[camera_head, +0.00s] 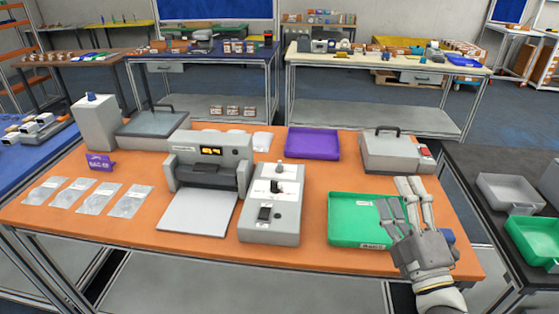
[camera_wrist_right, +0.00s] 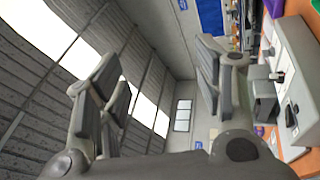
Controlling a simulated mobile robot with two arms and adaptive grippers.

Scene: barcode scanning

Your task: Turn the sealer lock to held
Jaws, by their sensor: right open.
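The grey sealer (camera_head: 182,146) stands left of centre on the orange table, with a lit display and a pale plate in front. A grey control box (camera_head: 269,226) sits just right of it. A black knob (camera_head: 276,187) and a dark switch (camera_head: 265,213) are on its top, with a pale knob behind them. I cannot tell which is the lock, nor read its setting. My right gripper (camera_head: 406,204) is open and empty above the right side of the green tray, well right of the control box. Its spread fingers also show in the right wrist view (camera_wrist_right: 163,88). My left gripper is out of view.
The green tray (camera_head: 350,233) lies between the control box and my right gripper. A purple tray (camera_head: 313,143) and a grey box with a handle (camera_head: 390,154) are behind. Several clear pouches (camera_head: 128,202) lie at left. The orange table (camera_head: 140,247) is bare along its front left.

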